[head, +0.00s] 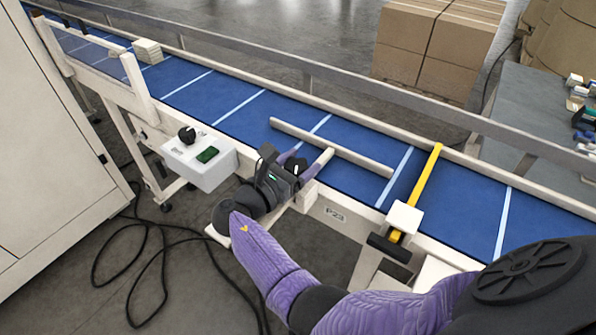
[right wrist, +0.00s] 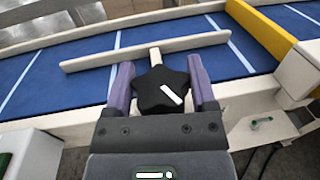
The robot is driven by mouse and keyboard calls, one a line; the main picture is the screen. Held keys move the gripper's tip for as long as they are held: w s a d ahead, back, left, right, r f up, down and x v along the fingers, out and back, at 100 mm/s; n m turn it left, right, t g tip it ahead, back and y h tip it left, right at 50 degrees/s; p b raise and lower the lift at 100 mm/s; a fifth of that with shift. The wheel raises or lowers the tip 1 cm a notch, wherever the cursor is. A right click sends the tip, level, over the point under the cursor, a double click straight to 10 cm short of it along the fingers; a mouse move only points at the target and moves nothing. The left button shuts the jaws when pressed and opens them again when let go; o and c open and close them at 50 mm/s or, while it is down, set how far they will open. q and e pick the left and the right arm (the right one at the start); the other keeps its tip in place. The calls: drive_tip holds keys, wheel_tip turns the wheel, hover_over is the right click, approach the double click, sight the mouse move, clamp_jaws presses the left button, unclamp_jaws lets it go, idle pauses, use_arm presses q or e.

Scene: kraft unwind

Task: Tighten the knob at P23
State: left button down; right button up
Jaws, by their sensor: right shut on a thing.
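The black star-shaped knob (right wrist: 158,94) with a white mark on its face sits between the purple fingers of my right gripper (right wrist: 161,86) in the right wrist view. The fingers are shut on it, one on each side. In the head view the right gripper (head: 298,165) is at the near edge of the conveyor, and the dark knob (head: 296,166) is partly hidden by it. A beige rod (head: 321,161) runs from the knob toward a beige guide rail (head: 345,152) over the belt. The P23 label (head: 336,214) is on the conveyor's side frame, right of the gripper. My left gripper is not in view.
The blue belt (head: 240,100) has white cross lines. A control box (head: 200,162) with a black dial stands left of the gripper. A yellow bar (head: 425,180) crosses the belt at right. Cables lie on the floor.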

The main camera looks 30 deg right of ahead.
drive_tip(key=m+g+b, duration=0.3)
drive_tip(key=g, duration=0.2)
drive_tip(key=shift+h+b, duration=0.3)
drive_tip(key=shift+b, duration=0.1)
drive_tip(key=shift+m+g+b, duration=0.9)
drive_tip(key=shift+g+b, duration=0.05)
drive_tip(key=shift+g, duration=0.25)
drive_tip(key=shift+s+r+m+g+b, duration=0.1)
drive_tip(key=shift+r+m+g+b, duration=0.05)
drive_tip(key=shift+m+g+b, duration=0.4)
drive_tip(key=o, duration=1.2)
drive_tip(key=shift+c, duration=0.2)
drive_tip(key=shift+s, duration=0.1)
